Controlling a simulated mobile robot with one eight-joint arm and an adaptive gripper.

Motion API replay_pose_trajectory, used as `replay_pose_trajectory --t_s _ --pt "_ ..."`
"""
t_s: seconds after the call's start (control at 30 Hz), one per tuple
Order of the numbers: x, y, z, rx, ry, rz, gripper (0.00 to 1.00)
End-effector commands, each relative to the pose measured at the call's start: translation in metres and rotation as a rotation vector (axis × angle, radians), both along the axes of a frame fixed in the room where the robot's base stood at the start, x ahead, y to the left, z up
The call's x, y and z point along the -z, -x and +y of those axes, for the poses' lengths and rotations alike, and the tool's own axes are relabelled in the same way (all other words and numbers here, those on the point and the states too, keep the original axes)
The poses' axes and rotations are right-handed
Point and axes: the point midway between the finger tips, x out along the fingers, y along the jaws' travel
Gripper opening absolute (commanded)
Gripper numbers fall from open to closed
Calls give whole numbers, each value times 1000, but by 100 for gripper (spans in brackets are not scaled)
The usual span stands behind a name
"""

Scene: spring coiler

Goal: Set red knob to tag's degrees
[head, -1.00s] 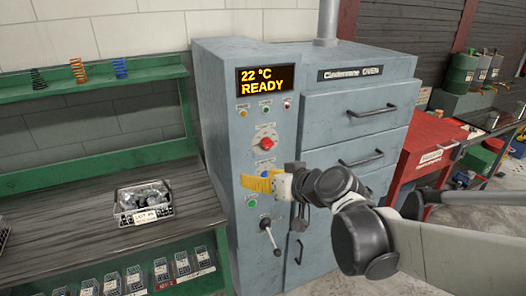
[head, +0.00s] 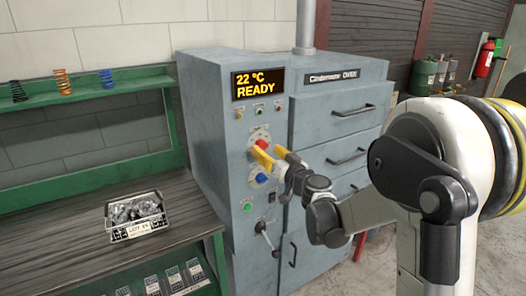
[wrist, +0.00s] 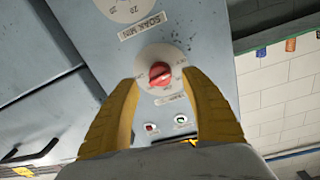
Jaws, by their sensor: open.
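The red knob (head: 262,143) sits on a pale round dial on the oven's front panel, under the lit display (head: 258,83) reading "22 °C READY". My gripper (head: 265,150) is open in front of it with yellow fingers. In the wrist view the red knob (wrist: 160,74) shows between the spread fingertips (wrist: 159,84), with a finger to each side; contact cannot be told. The dial's figures are too small to read. A white tag (head: 147,228) hangs on the basket of metal parts (head: 136,208); its lettering starts like "LOT", the rest is illegible.
A blue knob (head: 261,178) is just below; in the wrist view its dial is labelled "SOAK MIN" (wrist: 147,25). Small buttons, a green button (head: 248,207) and a lever (head: 266,237) share the panel. Oven drawers (head: 335,115) stand right, the workbench (head: 70,225) left.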

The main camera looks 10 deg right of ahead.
Motion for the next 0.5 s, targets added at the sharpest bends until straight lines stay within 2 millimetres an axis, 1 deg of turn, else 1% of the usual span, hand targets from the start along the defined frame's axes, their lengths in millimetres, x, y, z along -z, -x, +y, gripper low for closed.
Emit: replay_pose_trajectory --t_s 0.03,0.1,0.2,0.3,0.5 --pt "2 -8 2 0 0 0 54" --pt "2 -17 4 0 0 0 54" --pt "1 -25 7 0 0 0 54" --pt "0 -29 8 0 0 0 54" --pt "0 -29 8 0 0 0 54"
